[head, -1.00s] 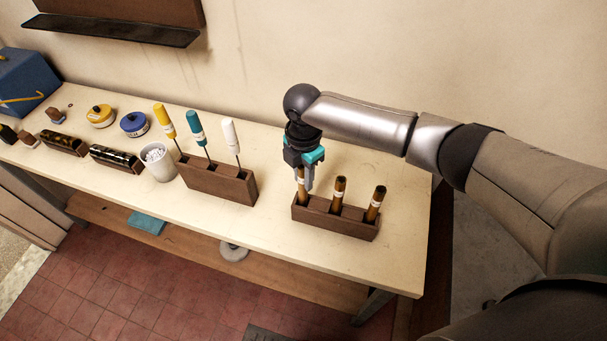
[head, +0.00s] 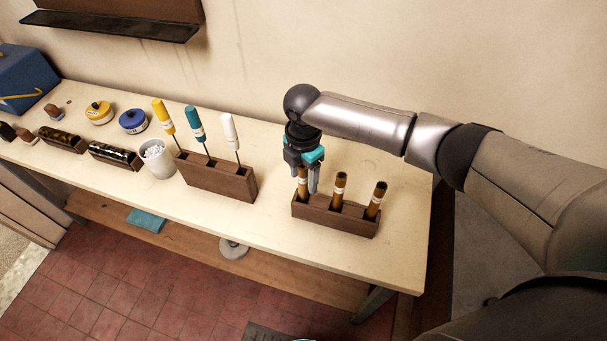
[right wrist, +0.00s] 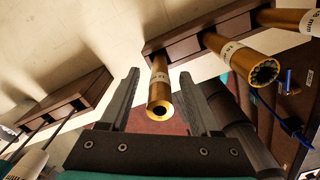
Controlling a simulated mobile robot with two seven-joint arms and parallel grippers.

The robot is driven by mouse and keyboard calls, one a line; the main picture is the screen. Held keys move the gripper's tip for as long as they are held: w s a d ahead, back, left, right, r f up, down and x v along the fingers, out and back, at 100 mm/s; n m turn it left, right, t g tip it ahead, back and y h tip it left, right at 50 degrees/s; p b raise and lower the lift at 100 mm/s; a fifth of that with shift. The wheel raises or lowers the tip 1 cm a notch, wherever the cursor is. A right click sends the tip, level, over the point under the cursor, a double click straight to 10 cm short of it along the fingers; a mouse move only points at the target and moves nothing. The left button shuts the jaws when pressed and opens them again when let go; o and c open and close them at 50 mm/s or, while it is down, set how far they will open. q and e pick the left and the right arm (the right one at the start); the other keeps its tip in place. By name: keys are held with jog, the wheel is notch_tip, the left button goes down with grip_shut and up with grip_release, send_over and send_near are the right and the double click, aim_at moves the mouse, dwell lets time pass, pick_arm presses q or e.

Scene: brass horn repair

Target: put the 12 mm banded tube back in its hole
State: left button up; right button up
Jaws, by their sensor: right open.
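The thin brass tube with a white band (head: 303,183) stands upright in the left hole of the dark wooden block (head: 333,219). My left gripper is not in view.
A middle tube (head: 339,187) and a thicker right tube (head: 376,200) stand in the same block. A second block (head: 220,182) with yellow, teal and white-handled tools is to the left, beside a white cup (head: 157,162). The bench right of the tubes is clear.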

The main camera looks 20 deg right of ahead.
notch_tip(320, 180, up, 15)
jog(key=shift+r, duration=0.15)
dwell(0.4)
dwell(0.4)
